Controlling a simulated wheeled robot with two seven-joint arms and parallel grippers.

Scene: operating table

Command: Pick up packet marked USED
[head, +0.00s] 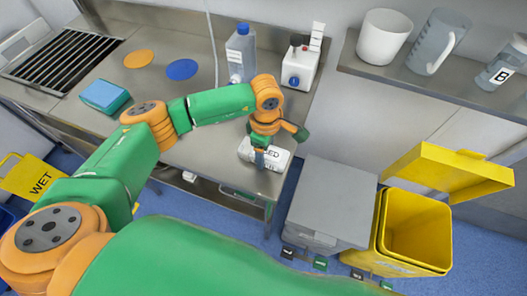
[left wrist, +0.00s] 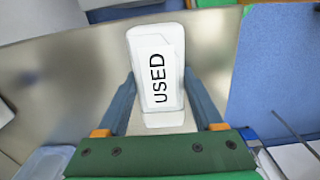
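The packet marked USED (head: 274,157) is a white, rounded block with black lettering. In the head view it lies on the steel table near its front right corner, partly hidden by my left gripper (head: 259,155). In the left wrist view the packet (left wrist: 157,65) is straight ahead, its label running up the picture. The two fingers of my left gripper (left wrist: 159,82) are spread wide, one on each side of the packet; whether they touch it I cannot tell. My right gripper is not in view.
A grey bottle (head: 240,55) and a white device (head: 301,66) stand behind the packet. A blue-green box (head: 105,96) lies on the table (head: 210,160) at left. Beyond the right edge stand a grey lidded bin (head: 330,200) and an open yellow bin (head: 418,225).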

